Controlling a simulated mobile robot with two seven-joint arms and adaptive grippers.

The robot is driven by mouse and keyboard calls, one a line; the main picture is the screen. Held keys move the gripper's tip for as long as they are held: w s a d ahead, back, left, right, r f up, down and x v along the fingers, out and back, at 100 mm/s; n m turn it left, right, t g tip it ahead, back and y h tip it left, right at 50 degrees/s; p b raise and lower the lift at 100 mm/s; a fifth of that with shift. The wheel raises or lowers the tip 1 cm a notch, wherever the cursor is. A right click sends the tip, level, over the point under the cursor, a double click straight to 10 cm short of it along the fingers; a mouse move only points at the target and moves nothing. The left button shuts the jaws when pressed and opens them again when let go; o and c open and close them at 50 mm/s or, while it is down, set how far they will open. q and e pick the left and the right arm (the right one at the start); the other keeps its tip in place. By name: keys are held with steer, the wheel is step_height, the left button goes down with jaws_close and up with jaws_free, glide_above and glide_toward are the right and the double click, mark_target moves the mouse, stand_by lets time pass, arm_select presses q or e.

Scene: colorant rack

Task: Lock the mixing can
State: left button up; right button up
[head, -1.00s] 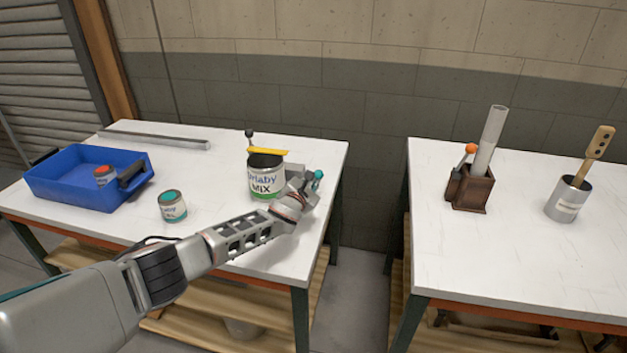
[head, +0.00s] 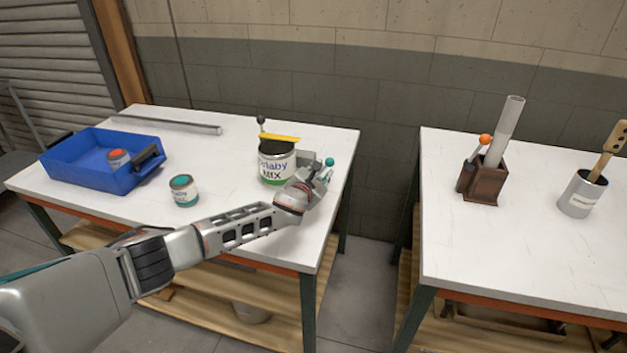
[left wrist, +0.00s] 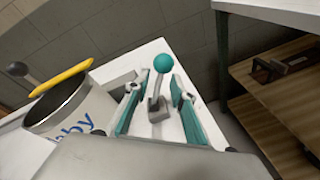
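The mixing can (head: 275,163), white with "MIX" lettering and a green lower band, stands upright on the left table, its dark mouth open. A yellow bar (head: 279,137) lies across its top; it also shows in the left wrist view (left wrist: 62,77). A teal-knobbed lever (head: 329,162) stands just right of the can. In the left wrist view this lever (left wrist: 161,72) rises between the two teal fingers of my left gripper (left wrist: 156,100). The fingers are apart, with a gap on each side of the lever. My right gripper is not in view.
A black-knobbed lever (head: 261,121) stands behind the can. A blue tray (head: 98,172) holding a red-topped can and a small teal-topped can (head: 184,190) are to the left. The right table (head: 530,240) holds an orange-knobbed dispenser (head: 485,178) and a metal pot (head: 581,194).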

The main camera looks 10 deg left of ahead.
arm_select(q)
steer(key=d+v, duration=0.1)
steer(key=v, duration=0.7)
steer(key=shift+s+a+r, duration=0.15)
steer(key=shift+s+a, duration=0.25)
steer(key=shift+a, duration=0.1)
